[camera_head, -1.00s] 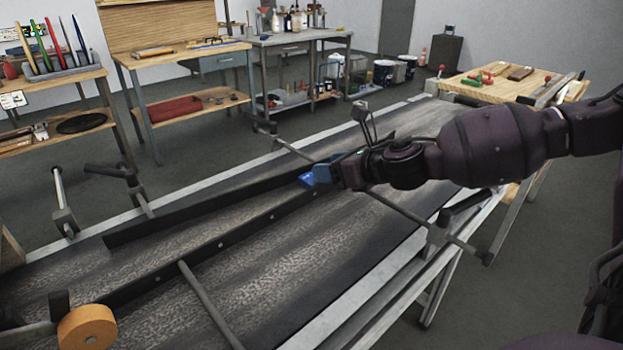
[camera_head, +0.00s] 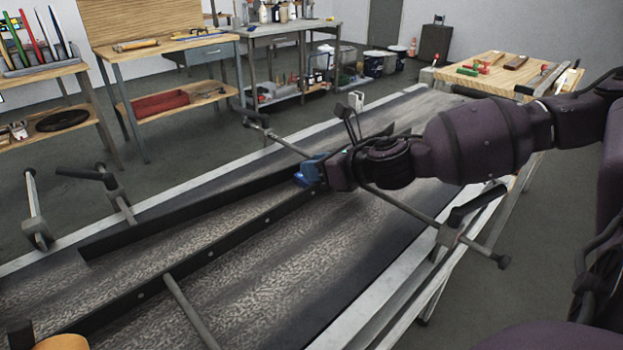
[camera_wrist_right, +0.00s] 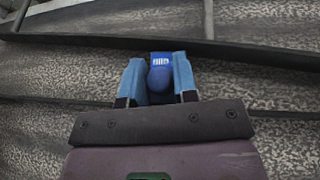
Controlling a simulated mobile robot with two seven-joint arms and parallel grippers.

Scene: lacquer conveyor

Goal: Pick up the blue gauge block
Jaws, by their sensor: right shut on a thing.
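The blue gauge block (camera_head: 301,179) shows as a small bright blue piece at the tip of my right gripper (camera_head: 311,172), low over the conveyor belt (camera_head: 240,240) between its dark guide rails. In the right wrist view the blue block (camera_wrist_right: 161,75) sits between the two lighter blue fingers of my right gripper (camera_wrist_right: 159,82), with white marking on its far end. The fingers are shut on it. Whether the block touches the belt is hard to tell. My left gripper is not in view.
Dark guide rails (camera_head: 205,254) run along the belt, with grey rods and clamps (camera_head: 450,232) at its sides. An orange roller (camera_head: 55,342) is at the lower left. A wooden workbench (camera_head: 490,72) stands beyond the belt's far end. Shelves and benches line the back.

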